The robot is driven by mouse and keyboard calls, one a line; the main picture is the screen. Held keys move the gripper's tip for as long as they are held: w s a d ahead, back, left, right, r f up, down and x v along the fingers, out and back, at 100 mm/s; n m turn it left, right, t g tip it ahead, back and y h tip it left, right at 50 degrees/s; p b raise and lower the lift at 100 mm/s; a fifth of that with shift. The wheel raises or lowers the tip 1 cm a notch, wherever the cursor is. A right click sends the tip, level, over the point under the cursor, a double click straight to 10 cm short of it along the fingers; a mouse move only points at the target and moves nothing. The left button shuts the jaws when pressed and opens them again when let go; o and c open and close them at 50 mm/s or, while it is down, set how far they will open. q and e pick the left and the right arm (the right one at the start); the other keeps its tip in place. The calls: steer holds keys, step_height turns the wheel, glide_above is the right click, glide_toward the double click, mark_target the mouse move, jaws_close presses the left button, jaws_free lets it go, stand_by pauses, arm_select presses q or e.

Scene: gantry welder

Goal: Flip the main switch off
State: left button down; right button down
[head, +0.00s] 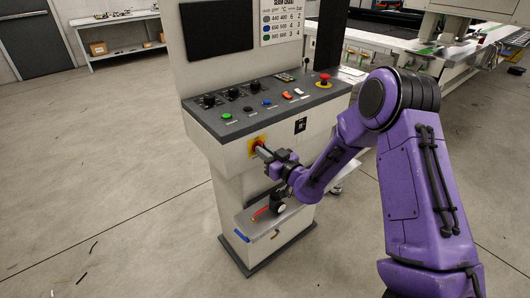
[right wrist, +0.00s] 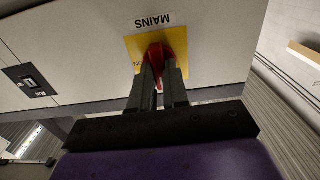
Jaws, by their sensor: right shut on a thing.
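The main switch (right wrist: 159,52) is a red handle on a yellow plate (right wrist: 133,50) under a "MAINS" label in the right wrist view. In the head view the yellow plate (head: 251,148) sits on the front of the grey console, below its sloping panel. My right gripper (head: 263,150) reaches the switch from the right. In the right wrist view its fingers (right wrist: 160,70) are shut on the red handle. The fingers hide part of the handle, and I cannot read its exact angle. My left gripper is not in view.
The console panel (head: 240,125) carries black knobs, coloured buttons and a red emergency stop (head: 324,79). A shelf with boxes (head: 120,45) stands behind. The floor at left is mostly clear.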

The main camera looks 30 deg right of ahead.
steer(key=c, duration=1.1)
jaws_free()
steer(key=shift+s, duration=0.1)
steer(key=s, duration=0.3)
steer(key=s+b, duration=0.1)
steer(key=s, duration=0.6)
steer(key=shift+s+d+b, duration=0.2)
steer(key=shift+d+b, duration=0.1)
steer(key=shift+d, duration=0.1)
